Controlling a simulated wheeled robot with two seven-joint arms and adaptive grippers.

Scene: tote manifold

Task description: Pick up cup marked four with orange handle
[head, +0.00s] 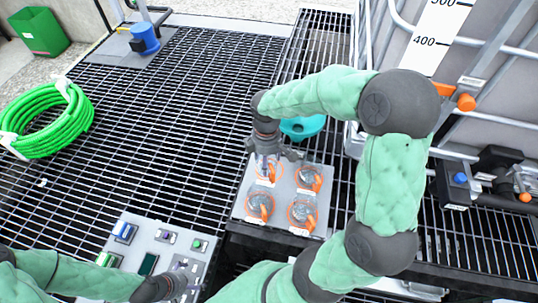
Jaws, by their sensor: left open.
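Several grey round cup-like fittings with orange handles sit on a pale plate (283,205): upper left (265,181), upper right (309,180), lower left (260,206) and lower right (303,215). Their markings are too small to read, so I cannot tell which is marked four. My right gripper (268,158) points down over the upper left one and partly hides it. Whether it grips anything is unclear. My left gripper (189,277) is open at the bottom, over the right side of a control panel, away from the cups.
The control panel (150,222) with coloured switches lies at lower left. A teal round object (303,127) is just behind the plate. A green hose coil (45,120) lies far left on black grating. A caged tank with a scale (432,40) stands at right.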

